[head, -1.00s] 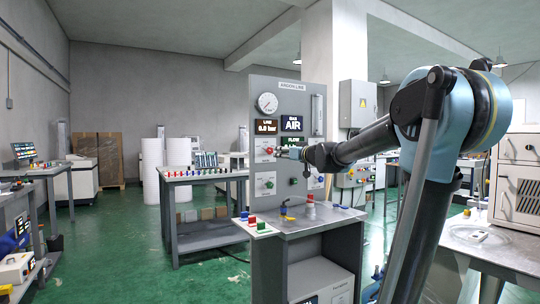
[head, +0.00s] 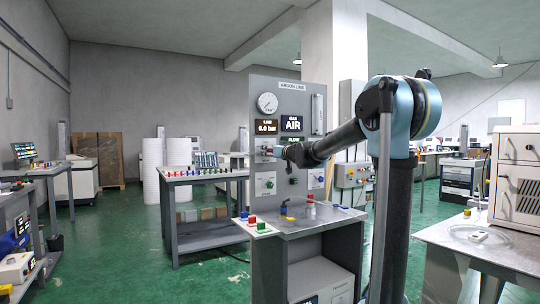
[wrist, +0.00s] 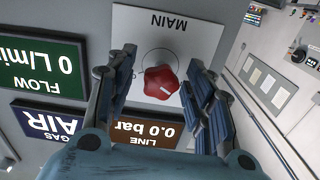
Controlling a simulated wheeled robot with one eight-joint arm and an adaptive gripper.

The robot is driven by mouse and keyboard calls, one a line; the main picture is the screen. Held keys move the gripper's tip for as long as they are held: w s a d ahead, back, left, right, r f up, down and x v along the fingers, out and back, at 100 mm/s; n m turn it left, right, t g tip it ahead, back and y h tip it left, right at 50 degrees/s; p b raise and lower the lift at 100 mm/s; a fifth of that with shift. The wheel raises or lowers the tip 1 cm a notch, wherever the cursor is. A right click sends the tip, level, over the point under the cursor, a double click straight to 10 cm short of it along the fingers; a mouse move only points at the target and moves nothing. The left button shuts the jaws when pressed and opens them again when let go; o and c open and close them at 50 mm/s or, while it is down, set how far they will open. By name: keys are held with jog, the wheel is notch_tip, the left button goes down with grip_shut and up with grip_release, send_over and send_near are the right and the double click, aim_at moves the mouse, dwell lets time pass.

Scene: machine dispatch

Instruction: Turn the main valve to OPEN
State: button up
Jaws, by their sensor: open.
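The main valve is a red knob (wrist: 161,82) on a white plate labelled MAIN (wrist: 190,35), which appears upside down in the wrist view. A pale mark shows on the knob's face. My gripper (wrist: 160,72) is open, with one finger on each side of the knob; whether the fingers touch it I cannot tell. In the head view my gripper (head: 284,151) is at the front of the grey panel (head: 288,85) and hides the red knob. The LINE display (head: 266,126) reads 0.0 bar and the GAS display (head: 291,123) reads AIR.
A round gauge (head: 267,103) sits at the panel's top. A green knob (head: 269,184) is below the main valve. The bench (head: 325,217) in front holds several small coloured parts. A white cabinet (head: 517,178) stands on a table at the right.

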jog(key=shift+w+a, duration=0.1)
jog(key=shift+w, duration=0.1)
jog(key=c, duration=1.1)
jog(key=shift+m, duration=0.3)
jog(key=m, duration=2.3)
jog(key=shift+f, duration=0.1)
